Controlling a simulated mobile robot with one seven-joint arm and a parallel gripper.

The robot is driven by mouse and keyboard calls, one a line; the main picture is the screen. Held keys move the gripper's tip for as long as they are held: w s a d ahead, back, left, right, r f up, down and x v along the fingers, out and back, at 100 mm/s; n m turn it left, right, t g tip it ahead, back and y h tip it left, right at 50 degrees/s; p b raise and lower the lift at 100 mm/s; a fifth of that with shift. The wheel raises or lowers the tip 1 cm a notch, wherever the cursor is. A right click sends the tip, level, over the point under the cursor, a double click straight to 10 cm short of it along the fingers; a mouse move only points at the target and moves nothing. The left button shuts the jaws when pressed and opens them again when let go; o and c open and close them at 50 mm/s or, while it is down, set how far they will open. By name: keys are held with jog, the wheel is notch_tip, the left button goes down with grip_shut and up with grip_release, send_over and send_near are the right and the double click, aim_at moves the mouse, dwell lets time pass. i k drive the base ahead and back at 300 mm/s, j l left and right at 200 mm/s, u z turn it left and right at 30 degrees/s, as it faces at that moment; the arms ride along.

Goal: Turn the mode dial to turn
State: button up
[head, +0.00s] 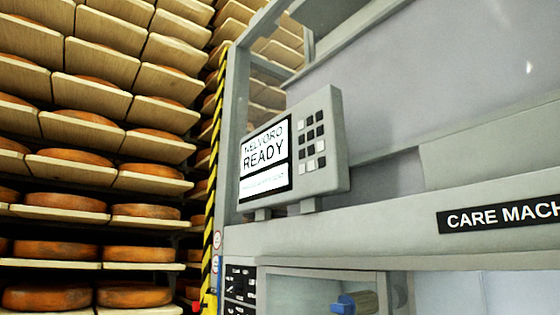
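The care machine (330,230) fills the right of the head view, with a grey frame and a black "CARE MACH" label (500,216) cut off by the right edge. Its control box (325,178) has a lit screen (265,160) reading "NELVORO READY" and a keypad of dark and light keys (312,140). A small dark panel (240,283) with white marks sits low on the left post. I cannot make out a mode dial in this view, nor any setting marked turn. My gripper is not in view.
Racks of orange cheese wheels (145,211) on wooden boards (60,213) fill the left. A yellow-and-black striped edge (210,200) runs up the machine's left post. A blue cylindrical part (357,303) shows in the lower opening, cut off by the bottom edge.

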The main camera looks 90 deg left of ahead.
aim_at(236, 286)
jog(key=k+u, duration=0.1)
jog(key=u, duration=2.5)
